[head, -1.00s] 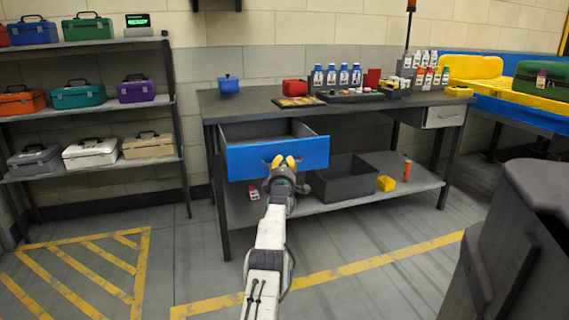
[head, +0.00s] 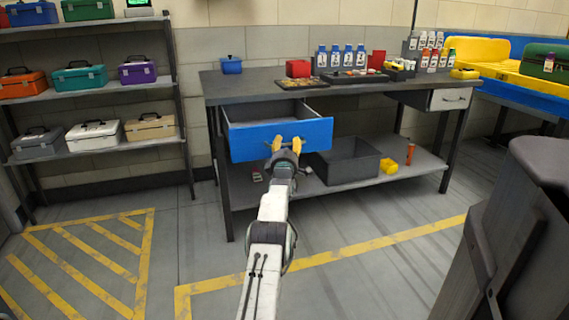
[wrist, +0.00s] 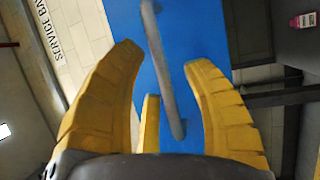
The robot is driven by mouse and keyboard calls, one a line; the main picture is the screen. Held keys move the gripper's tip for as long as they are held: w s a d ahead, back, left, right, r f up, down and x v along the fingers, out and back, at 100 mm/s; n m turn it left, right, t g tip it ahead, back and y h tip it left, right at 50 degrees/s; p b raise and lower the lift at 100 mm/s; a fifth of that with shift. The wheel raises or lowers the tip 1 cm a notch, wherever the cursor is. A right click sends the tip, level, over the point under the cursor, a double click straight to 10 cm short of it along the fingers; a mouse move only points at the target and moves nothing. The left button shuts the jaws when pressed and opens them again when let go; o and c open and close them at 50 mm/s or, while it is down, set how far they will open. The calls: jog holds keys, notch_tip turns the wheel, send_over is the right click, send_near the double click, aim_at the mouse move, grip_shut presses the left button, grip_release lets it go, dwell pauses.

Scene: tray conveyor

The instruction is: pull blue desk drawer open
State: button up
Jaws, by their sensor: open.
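The blue desk drawer (head: 250,141) is pulled out from the left side of the workbench, and its empty-looking grey interior shows from above. My gripper (head: 287,144) is at the middle of the drawer front with its yellow fingers spread apart. In the wrist view the blue front (wrist: 203,40) fills the middle. Its grey bar handle (wrist: 161,65) runs between the open fingers of my gripper (wrist: 165,62), with gaps on both sides. In the head view the fingers largely hide the handle.
The workbench (head: 355,80) carries bottles, a blue pot (head: 231,64) and red boxes. Its lower shelf holds a dark bin (head: 345,163) and a yellow item (head: 389,166). A dark bin-like object (head: 520,230) stands at right. The floor at left is clear.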

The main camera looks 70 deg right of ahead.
jog(key=v, duration=1.1)
dwell(0.6)
jog(key=shift+a, duration=0.2)
dwell(0.5)
